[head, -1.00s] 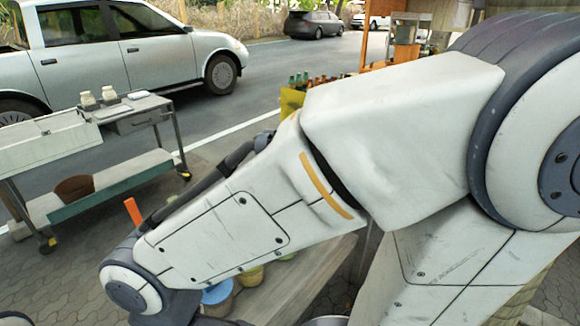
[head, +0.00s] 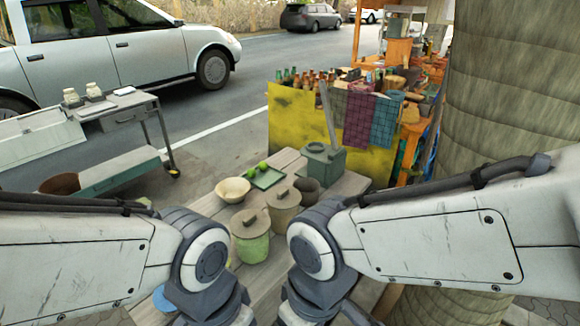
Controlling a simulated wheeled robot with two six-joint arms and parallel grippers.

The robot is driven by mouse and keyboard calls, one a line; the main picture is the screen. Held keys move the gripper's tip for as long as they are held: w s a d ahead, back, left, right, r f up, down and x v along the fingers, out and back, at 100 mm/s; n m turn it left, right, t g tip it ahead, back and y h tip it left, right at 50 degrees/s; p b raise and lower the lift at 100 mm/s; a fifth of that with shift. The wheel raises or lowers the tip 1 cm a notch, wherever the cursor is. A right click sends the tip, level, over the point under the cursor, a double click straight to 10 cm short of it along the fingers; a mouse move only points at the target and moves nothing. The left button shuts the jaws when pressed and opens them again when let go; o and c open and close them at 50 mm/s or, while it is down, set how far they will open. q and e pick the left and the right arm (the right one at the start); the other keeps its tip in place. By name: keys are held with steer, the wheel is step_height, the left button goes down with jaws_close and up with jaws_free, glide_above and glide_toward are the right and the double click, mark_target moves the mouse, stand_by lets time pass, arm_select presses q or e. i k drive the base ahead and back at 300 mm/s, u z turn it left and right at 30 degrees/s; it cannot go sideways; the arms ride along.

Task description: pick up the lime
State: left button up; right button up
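I cannot tell which lime is meant. My two grippers are below the frame, out of view.
A cream bowl (head: 233,190) stands left of the tray. Two lidded pots, a green one (head: 252,243) and a tan one (head: 283,212), stand in front. A dark cup (head: 307,190) is by the mortar. A yellow-fronted stall (head: 300,125) with bottles is behind.

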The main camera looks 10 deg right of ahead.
mark_target(263, 166)
steer(key=u, duration=1)
steer(key=k, duration=1.25)
steer(key=u, duration=0.95)
steer(key=i, duration=0.9)
steer(key=z, duration=0.3)
steer(key=i, duration=1.95)
steer(key=z, duration=0.45)
steer(key=i, duration=1.95)
steer(key=z, duration=0.75)
steer(key=i, duration=1.45)
steer(key=z, duration=1.65)
steer(key=i, duration=1.2)
steer(key=z, duration=0.9)
